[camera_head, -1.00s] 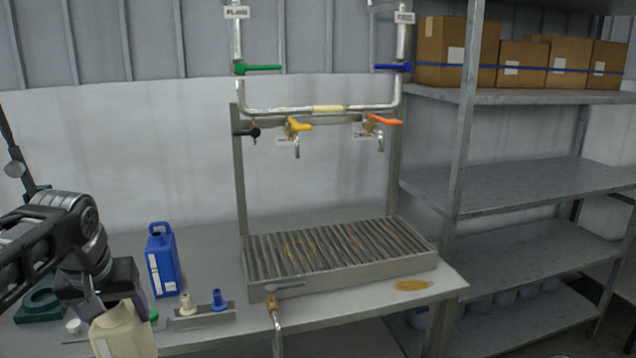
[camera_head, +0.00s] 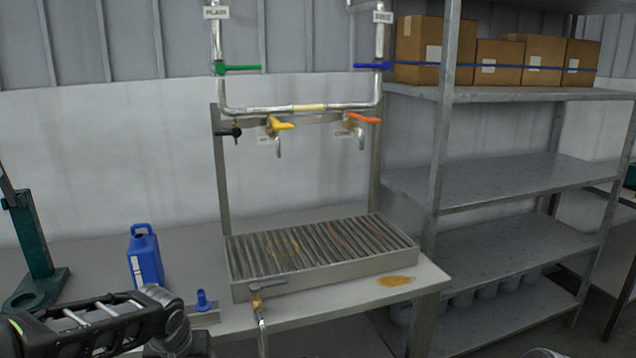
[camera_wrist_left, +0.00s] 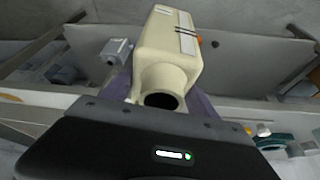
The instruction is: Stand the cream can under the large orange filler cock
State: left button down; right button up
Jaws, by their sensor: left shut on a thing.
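The cream can (camera_wrist_left: 175,45) shows in the left wrist view, with its open round neck towards the camera. My left gripper (camera_wrist_left: 160,92) is shut on it, with a purple-grey finger on each side. In the head view my left arm crosses the lower left, and the gripper and can are out of sight. The orange filler cock (camera_head: 365,118) hangs at the right of the pipe rack, its spout over the slatted drip tray (camera_head: 292,291). The slats below the orange cock are empty. My right gripper is not in view.
A yellow cock (camera_head: 281,125) and a small black cock (camera_head: 230,132) hang left of the orange one. A blue can (camera_head: 145,258) stands on the bench. A lever tap (camera_head: 260,298) sticks out at the tray's front. Metal shelving (camera_head: 500,188) stands to the right.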

pick_arm(q)
jog(key=s+d+f+m, duration=0.1)
jog(key=s+d+f, duration=0.1)
jog(key=d+f, duration=0.3)
jog(key=shift+d+m+h, duration=0.3)
dwell(1.1)
dwell(2.3)
